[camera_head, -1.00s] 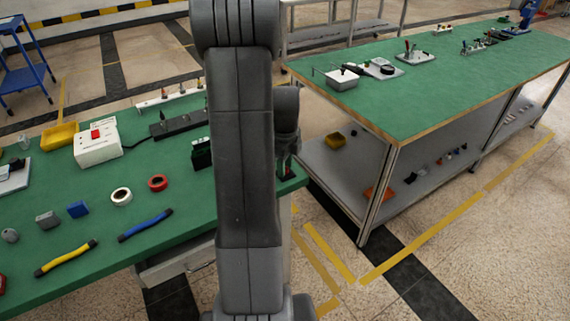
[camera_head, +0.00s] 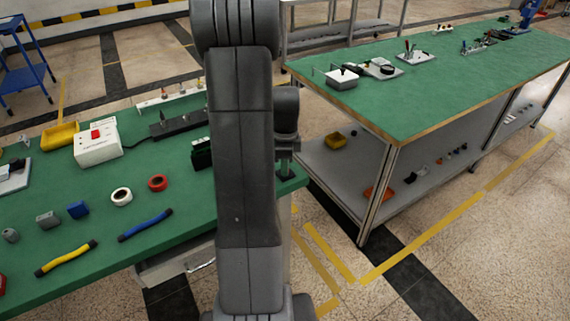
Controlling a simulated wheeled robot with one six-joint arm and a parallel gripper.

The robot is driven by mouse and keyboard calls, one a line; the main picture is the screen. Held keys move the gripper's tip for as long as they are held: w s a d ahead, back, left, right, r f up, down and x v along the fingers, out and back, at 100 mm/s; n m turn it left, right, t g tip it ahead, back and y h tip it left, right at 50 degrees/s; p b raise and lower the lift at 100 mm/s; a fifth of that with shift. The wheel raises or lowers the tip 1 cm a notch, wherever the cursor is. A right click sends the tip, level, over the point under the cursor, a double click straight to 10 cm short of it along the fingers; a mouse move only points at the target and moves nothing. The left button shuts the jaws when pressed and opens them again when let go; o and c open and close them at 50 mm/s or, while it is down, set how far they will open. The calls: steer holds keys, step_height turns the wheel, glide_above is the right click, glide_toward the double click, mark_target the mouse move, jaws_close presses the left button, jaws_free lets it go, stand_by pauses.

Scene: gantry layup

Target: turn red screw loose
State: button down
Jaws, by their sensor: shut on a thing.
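My gripper (camera_head: 285,167) points down at the right corner of the near green-topped table (camera_head: 150,242), partly behind my own arm. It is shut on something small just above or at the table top. The red screw itself cannot be made out; the jaws and my arm hide that spot. I cannot tell how far it sits in or out of its seat.
The near table holds a white box with a red switch (camera_head: 97,143), a dark block (camera_head: 178,124), red tape (camera_head: 157,183), white tape (camera_head: 121,196) and blue (camera_head: 145,225) and yellow (camera_head: 66,259) tools. A second green-topped table (camera_head: 440,85) stands right, across a floor gap.

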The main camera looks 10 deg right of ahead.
steer(key=n, duration=1.4)
steer(key=shift+n, duration=0.3)
steer(key=n, duration=0.3)
steer(key=shift+n, duration=0.3)
steer(key=n, duration=0.3)
steer(key=shift+n, duration=0.4)
steer(key=n, duration=0.6)
steer(key=c, duration=1.3)
jaws_free()
